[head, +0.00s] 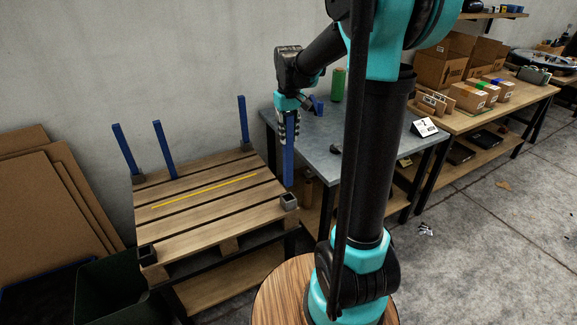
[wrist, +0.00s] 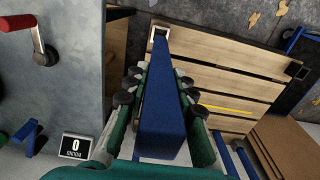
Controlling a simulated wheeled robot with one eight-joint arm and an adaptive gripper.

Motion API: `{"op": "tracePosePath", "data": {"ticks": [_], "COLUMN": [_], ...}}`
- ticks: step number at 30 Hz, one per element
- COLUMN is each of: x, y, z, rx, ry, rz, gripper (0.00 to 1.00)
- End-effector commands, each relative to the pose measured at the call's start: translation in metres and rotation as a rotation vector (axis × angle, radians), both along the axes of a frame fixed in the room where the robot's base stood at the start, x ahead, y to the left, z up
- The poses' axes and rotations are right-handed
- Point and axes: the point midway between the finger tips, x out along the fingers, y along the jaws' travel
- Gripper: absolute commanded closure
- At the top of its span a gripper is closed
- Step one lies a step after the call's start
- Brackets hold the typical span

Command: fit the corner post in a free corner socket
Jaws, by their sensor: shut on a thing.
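My gripper (head: 289,128) is shut on a blue corner post (head: 289,165), which hangs roughly upright. In the head view its lower end is just above the empty grey front-right socket (head: 289,201) of the wooden pallet (head: 215,210). In the wrist view the post (wrist: 162,110) runs away from my gripper (wrist: 160,95) toward the socket (wrist: 160,32); whether they touch is hard to tell. The dark front-left socket (head: 147,255) is empty. Blue posts stand at the back-left corner (head: 125,150) and back-right corner (head: 244,122).
Another blue post (head: 163,150) stands along the pallet's back edge; its foot is unclear. A yellow strip (head: 205,190) lies on the pallet. A grey table (head: 320,150) with a green cylinder (head: 338,85) stands close right. Brown boards (head: 55,205) lean at left.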

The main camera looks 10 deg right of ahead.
Motion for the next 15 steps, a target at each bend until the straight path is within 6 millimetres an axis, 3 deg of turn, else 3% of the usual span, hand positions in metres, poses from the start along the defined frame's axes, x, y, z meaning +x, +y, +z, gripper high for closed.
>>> {"op": "tracePosePath", "data": {"ticks": [7, 15], "x": [0.001, 0.0], "y": [0.0, 0.0], "z": [-0.056, -0.081], "rx": [0.0, 0.0], "ry": [0.0, 0.0], "rz": [0.0, 0.0], "gripper": [1.0, 1.0]}}
